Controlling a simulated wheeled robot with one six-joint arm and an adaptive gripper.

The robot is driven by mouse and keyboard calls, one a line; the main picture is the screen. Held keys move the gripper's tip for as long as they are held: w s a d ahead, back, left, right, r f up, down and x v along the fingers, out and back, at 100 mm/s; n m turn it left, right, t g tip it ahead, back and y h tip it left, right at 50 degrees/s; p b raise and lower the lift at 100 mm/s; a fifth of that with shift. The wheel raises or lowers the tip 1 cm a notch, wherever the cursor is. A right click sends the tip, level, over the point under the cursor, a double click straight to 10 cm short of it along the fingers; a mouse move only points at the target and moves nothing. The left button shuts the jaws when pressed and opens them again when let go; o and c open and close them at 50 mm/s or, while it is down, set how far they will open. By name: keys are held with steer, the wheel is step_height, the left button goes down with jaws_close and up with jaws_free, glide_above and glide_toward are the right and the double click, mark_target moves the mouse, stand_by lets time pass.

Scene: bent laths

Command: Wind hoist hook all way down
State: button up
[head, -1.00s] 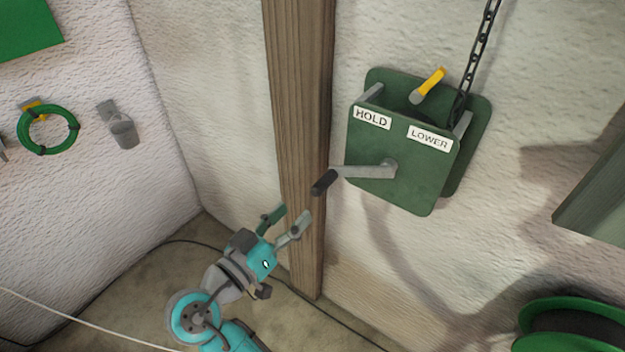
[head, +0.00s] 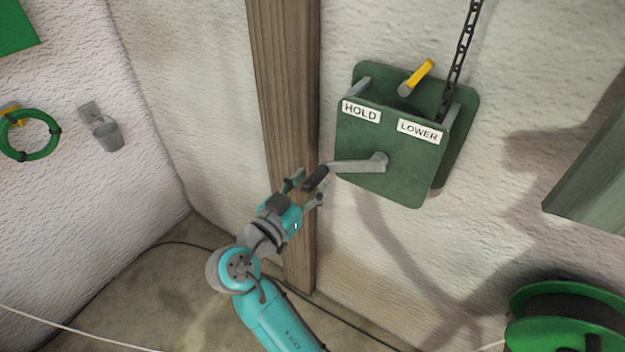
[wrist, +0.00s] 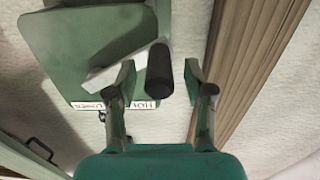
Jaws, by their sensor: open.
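The green hoist winch box (head: 375,165) is on the white wall, with HOLD and LOWER labels on its front. Its grey crank arm (head: 352,166) points left and ends in a black handle (head: 315,178). A yellow-tipped lever (head: 425,72) sticks up behind the box top, between the labels as seen here. A dark chain (head: 463,45) runs upward from the box; the hook is not in view. My gripper (head: 308,185) is open at the handle. In the wrist view the handle (wrist: 159,72) lies between the open fingertips, with gaps on both sides.
A wooden post (head: 285,90) stands just behind my gripper, left of the box. A green cable reel (head: 570,300) is at the lower right, and a grey-green panel edge (head: 595,185) juts in at the right. A green hose coil (head: 30,135) hangs on the left wall.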

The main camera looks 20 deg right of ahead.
steer(key=shift+w+d, duration=0.35)
steer(key=shift+d, duration=0.15)
jaws_close()
steer(key=shift+f, duration=0.1)
steer(key=shift+s+d+f+n, duration=0.2)
steer(key=shift+s+f+n, duration=0.05)
steer(key=shift+f+n, duration=0.2)
steer(key=shift+s+d+f+n, duration=0.15)
steer(key=shift+s+f+n, duration=0.05)
steer(key=shift+f+n, duration=0.2)
steer(key=s+d+f+n, duration=0.4)
steer(key=s+d+n, duration=0.1)
steer(key=n, duration=0.4)
steer(key=shift+s+f+n, duration=0.35)
steer(key=shift+s, duration=0.55)
